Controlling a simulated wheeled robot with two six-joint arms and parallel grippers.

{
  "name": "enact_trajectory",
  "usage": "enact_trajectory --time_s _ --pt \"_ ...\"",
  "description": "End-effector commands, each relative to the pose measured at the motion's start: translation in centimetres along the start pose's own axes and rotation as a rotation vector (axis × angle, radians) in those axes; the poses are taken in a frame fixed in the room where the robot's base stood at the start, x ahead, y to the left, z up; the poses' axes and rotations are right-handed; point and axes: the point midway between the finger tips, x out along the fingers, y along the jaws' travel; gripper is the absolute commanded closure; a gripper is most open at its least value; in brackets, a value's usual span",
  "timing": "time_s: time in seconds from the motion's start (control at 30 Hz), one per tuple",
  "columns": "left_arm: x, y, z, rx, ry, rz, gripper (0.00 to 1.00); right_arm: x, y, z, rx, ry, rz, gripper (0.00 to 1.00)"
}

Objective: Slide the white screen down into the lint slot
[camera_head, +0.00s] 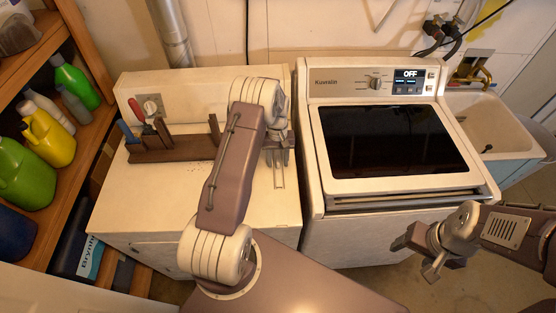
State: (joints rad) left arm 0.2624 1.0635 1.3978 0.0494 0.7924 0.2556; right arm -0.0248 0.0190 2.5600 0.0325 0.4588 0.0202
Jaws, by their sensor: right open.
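My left gripper (278,152) is over the right part of the top of the white machine on the left (245,199). A narrow pale frame, which looks like the white screen (279,177), hangs down from its fingers, and the gripper appears shut on it. I cannot tell whether the screen's lower end touches the top. I cannot make out the lint slot; my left arm covers part of the machine top. My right gripper (416,259) is open and empty, low in front of the machine on the right.
A brown wooden holder (172,151) with several upright tools stands on the left machine. The right machine (392,143) has a dark lid and a display reading OFF. A sink (492,125) is at far right. Shelves with bottles (48,138) line the left.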

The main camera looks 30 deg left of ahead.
Motion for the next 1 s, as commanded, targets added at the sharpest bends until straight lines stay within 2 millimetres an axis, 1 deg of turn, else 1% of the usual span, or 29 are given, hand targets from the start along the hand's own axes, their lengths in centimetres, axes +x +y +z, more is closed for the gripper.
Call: enact_trajectory --time_s 0.17,0.27,0.5,0.63,0.77,1.0 --pt "0.0 0.0 0.0 0.0 -0.001 -0.001 0.55 0.1 0.0 0.0 0.0 0.0 0.0 0.35" --pt "-1.1 0.0 -0.1 0.0 0.003 0.0 0.55 0.6 0.0 0.1 0.0 0.0 0.0 0.35" --pt "-6.3 0.1 -0.1 0.0 0.005 0.0 0.55 2.0 0.0 0.2 0.0 0.0 0.0 0.35" --pt "-8.3 0.1 -0.1 0.0 0.003 0.0 0.55 2.3 0.0 0.2 0.0 0.0 0.0 0.35" --pt "-9.1 0.0 0.0 0.0 0.001 -0.001 0.55 2.3 0.1 0.2 0.0 0.0 0.0 0.35" --pt "-9.1 0.1 0.0 0.0 0.0 -0.001 0.55 2.2 0.0 0.2 0.0 0.0 0.0 0.35"
